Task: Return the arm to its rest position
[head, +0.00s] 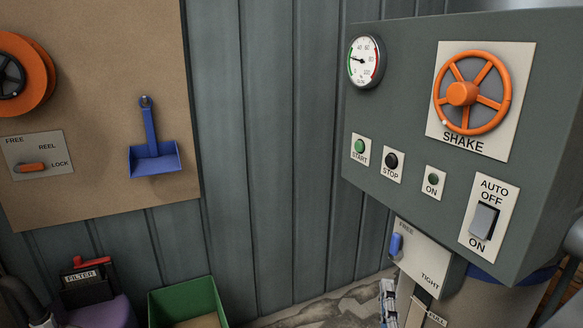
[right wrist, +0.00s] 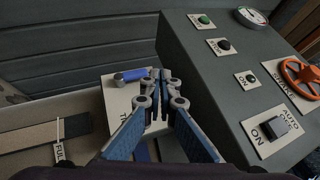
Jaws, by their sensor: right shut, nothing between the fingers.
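My right gripper (head: 388,300) shows at the bottom of the head view, below the grey control cabinet (head: 395,110) and beside the FREE/TIGHT plate (head: 418,260). In the right wrist view the gripper (right wrist: 160,82) has its fingers together with nothing between them. The blue lever (head: 395,245) on the plate also shows in the right wrist view (right wrist: 131,75), just left of the fingertips. I cannot tell whether the fingers touch the plate. My left gripper is not in view.
The cabinet carries an orange SHAKE wheel (head: 473,92), a gauge (head: 366,61), buttons and a grey switch (head: 484,221). At left are a board (head: 90,110) with an orange reel (head: 38,75) and blue dustpan (head: 154,158), and a green bin (head: 188,300) below. The wall between is bare.

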